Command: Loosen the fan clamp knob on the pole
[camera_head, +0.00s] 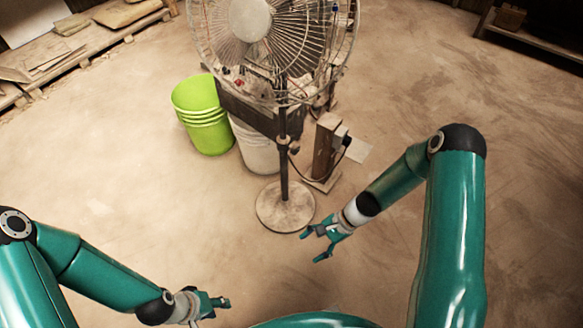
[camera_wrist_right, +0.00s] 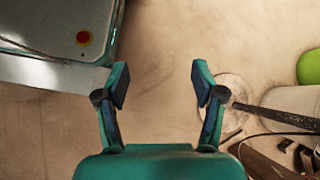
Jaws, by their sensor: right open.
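The fan (camera_head: 251,20) has a round wire cage on a dark upright pole (camera_head: 284,180) with a round dusty base (camera_head: 270,207) on the floor. The clamp knob is too small to make out for sure against the pole and the clutter behind it. My right gripper (camera_head: 314,246) is open and empty, low in front of the base and slightly right of the pole. In the right wrist view my gripper (camera_wrist_right: 160,84) has spread fingers with bare floor between them; the pole (camera_wrist_right: 275,117) lies right of them. My left gripper (camera_head: 218,308) is at the bottom, well away from the fan; its opening is unclear.
Lime green buckets (camera_head: 203,115) and a whitish bucket (camera_head: 257,150) stand left of the pole. Behind it is a dark machine or bench (camera_head: 250,108). A wooden post (camera_head: 324,145) with a cable stands close right of the pole. The floor in front is clear.

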